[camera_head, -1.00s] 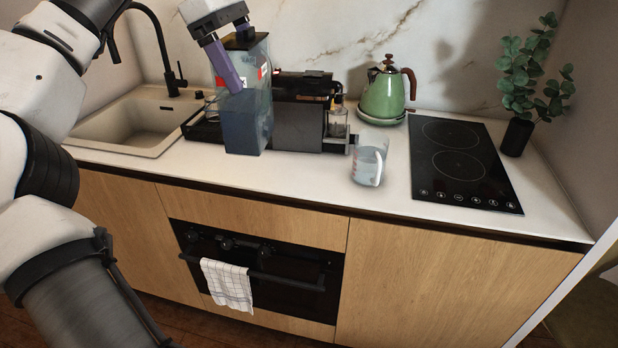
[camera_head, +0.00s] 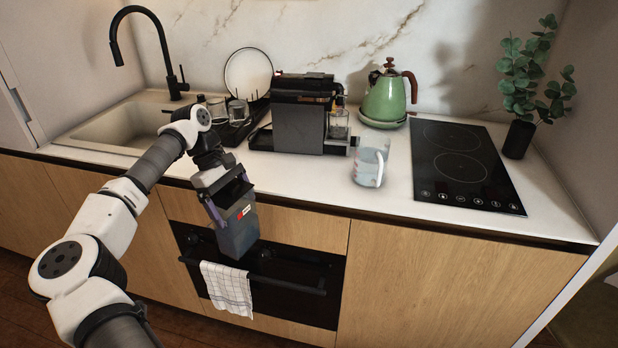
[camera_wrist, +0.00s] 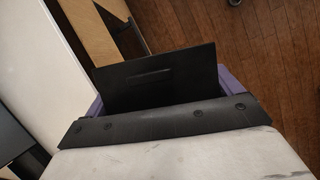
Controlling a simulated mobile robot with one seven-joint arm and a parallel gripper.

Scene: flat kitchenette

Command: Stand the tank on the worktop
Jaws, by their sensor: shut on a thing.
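The tank (camera_head: 239,226) is a dark grey, partly see-through container with a small red and white label. In the head view it hangs, slightly tilted, in front of the worktop's front edge, before the oven. My gripper (camera_head: 226,196) is shut on its upper part. In the wrist view the dark top of the tank (camera_wrist: 160,75) shows between the purple fingers. The white worktop (camera_head: 290,175) runs behind and above the tank. The coffee machine (camera_head: 300,115) stands on it, at the back.
A glass measuring jug (camera_head: 370,163) stands right of the coffee machine. A green kettle (camera_head: 385,97), black hob (camera_head: 460,165) and potted plant (camera_head: 520,135) are further right. A drying rack with glasses (camera_head: 238,120) and a sink (camera_head: 130,125) lie left. Worktop before the machine is clear.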

